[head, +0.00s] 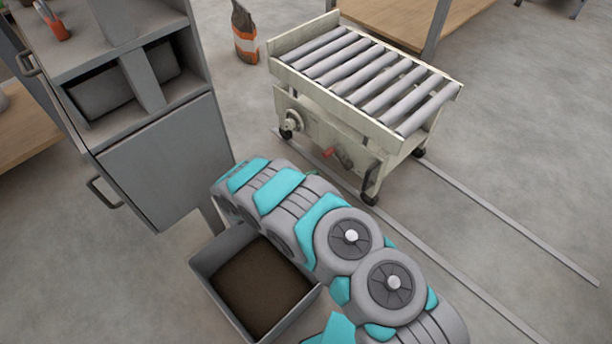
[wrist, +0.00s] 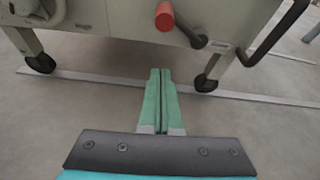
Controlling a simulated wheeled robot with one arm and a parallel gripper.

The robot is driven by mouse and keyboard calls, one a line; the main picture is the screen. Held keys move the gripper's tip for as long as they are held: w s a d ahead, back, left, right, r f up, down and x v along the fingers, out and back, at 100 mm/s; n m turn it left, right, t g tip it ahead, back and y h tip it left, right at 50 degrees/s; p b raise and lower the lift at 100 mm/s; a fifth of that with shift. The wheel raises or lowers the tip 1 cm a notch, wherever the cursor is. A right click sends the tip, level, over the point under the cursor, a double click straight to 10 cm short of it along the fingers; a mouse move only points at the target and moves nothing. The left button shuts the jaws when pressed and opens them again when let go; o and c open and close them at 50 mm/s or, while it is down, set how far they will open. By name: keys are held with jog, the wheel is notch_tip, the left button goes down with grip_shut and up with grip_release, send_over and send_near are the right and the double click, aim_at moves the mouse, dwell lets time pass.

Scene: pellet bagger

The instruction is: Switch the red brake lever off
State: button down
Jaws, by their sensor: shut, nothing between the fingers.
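The red brake lever (head: 329,152) is on the near side of the pale roller cart (head: 345,130), low on its frame. In the wrist view its red round grip (wrist: 164,16) points towards me at the top, with a dark rod (wrist: 190,36) beside it. My gripper (wrist: 160,72) has its green fingers together and empty. It points at the cart from below the lever in the picture and stands apart from it. In the head view my arm hides most of the gripper.
Dark caster wheels (wrist: 40,63) carry the cart by floor rails (head: 480,205). A black bent bar (wrist: 278,35) sticks out at right. A grey cabinet (head: 165,160) and an open bin (head: 225,300) of brown material stand left.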

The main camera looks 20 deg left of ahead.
jog(key=shift+w+d+r, duration=0.3)
jog(key=shift+w+r, duration=0.05)
jog(key=shift+w, duration=0.4)
jog(key=shift+w+d+r, duration=0.3)
jog(key=shift+w+r, duration=0.1)
jog(key=shift+w, duration=0.3)
jog(key=shift+w+d+r, duration=0.3)
jog(key=shift+w+r, duration=0.05)
jog(key=shift+w, duration=0.4)
